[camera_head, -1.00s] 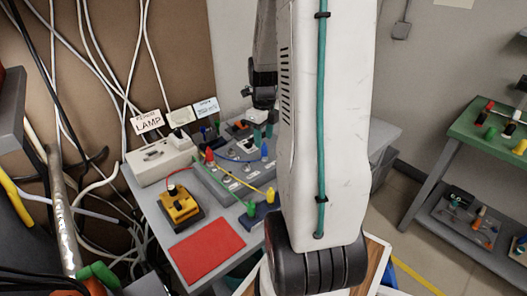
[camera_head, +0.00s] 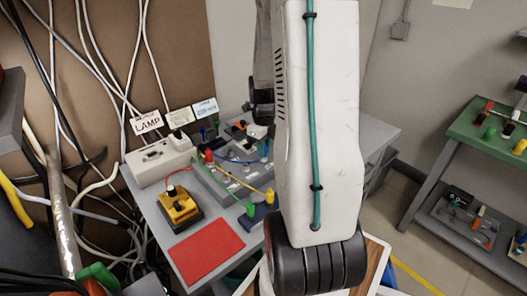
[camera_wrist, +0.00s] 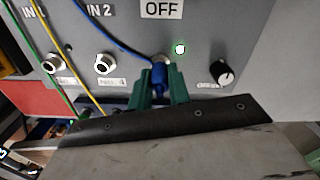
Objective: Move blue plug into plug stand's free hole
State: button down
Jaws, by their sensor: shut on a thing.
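The blue plug (camera_wrist: 158,77) shows in the wrist view between the two green fingers of my gripper (camera_wrist: 162,88), which is shut on it. A blue cable (camera_wrist: 121,43) runs from it up and to the left. The plug is at a socket below the OFF label; I cannot tell whether it is still seated. In the head view, my arm partly hides the gripper and plug. The plug stand (camera_head: 259,215), a dark blue block, stands near the table's front right edge, with a yellow plug (camera_head: 270,196) and a green plug (camera_head: 250,209). Its free hole is not clearly visible.
The grey panel (camera_wrist: 215,40) has IN 1 and IN 2 sockets, a black knob (camera_wrist: 222,73) and a lit green light. Yellow and green cables cross its left side. A red mat (camera_head: 207,250) and a yellow-black box (camera_head: 180,206) lie left of the stand.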

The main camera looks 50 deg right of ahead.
jog(key=shift+r, duration=0.15)
jog(key=shift+r, duration=0.3)
jog(key=r, duration=0.3)
jog(key=shift+s, duration=0.3)
jog(key=s+a+r, duration=0.1)
jog(key=s+a, duration=0.1)
jog(key=s, duration=1.3)
jog(key=shift+s+a, duration=0.15)
jog(key=shift+a, duration=0.2)
